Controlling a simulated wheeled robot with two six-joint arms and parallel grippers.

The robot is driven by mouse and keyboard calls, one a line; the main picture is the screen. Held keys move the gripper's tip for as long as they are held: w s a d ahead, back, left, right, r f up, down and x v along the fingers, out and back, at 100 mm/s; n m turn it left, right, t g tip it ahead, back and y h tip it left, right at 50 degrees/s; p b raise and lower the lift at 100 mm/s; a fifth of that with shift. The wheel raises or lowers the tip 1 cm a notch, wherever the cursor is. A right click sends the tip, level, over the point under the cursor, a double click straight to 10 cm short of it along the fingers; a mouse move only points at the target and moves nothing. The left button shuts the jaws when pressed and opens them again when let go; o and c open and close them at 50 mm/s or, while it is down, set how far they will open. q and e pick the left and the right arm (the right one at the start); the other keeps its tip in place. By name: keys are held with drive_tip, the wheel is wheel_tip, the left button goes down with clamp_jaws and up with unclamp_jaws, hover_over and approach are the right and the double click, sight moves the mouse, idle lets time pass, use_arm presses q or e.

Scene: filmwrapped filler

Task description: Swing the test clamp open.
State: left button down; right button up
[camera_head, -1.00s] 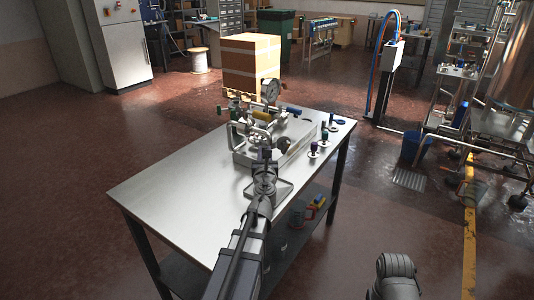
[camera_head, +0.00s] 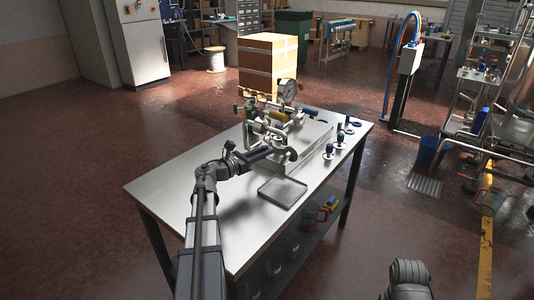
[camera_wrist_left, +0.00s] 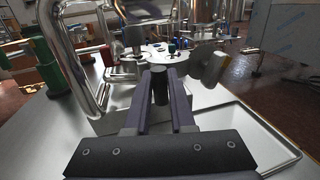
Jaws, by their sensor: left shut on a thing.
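A metal pipe rig with a round pressure gauge (camera_head: 287,89) stands on the steel table (camera_head: 165,190). My left gripper (camera_head: 288,154) reaches in from the left at the front of this rig. In the left wrist view, its two fingers (camera_wrist_left: 160,100) are shut on a dark upright cylindrical handle (camera_wrist_left: 160,82). I take this for the test clamp's handle; most of the clamp is hidden behind my gripper in the head view. A grey knob or lever (camera_wrist_left: 214,68) shows to the right of the fingers.
A shallow metal tray (camera_head: 284,203) lies in front of the rig, below my gripper. Small fittings (camera_head: 340,140) stand in a row along the table's right edge. A bent silver pipe (camera_wrist_left: 62,55) and green and red parts (camera_wrist_left: 48,68) are close on the left.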

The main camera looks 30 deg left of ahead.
use_arm(q)
drive_tip(key=shift+w+a+m+g+h, duration=0.1)
drive_tip(key=shift+a+m+g+h, duration=0.25)
drive_tip(key=shift+a+h, duration=0.25)
drive_tip(key=shift+r, duration=0.1)
drive_tip(key=c, duration=0.8)
unclamp_jaws()
drive_tip(key=shift+d, duration=0.15)
drive_tip(key=shift+o, duration=0.2)
drive_tip(key=v, duration=0.7)
drive_tip(key=shift+s+a, duration=0.2)
drive_tip(key=shift+s, duration=0.15)
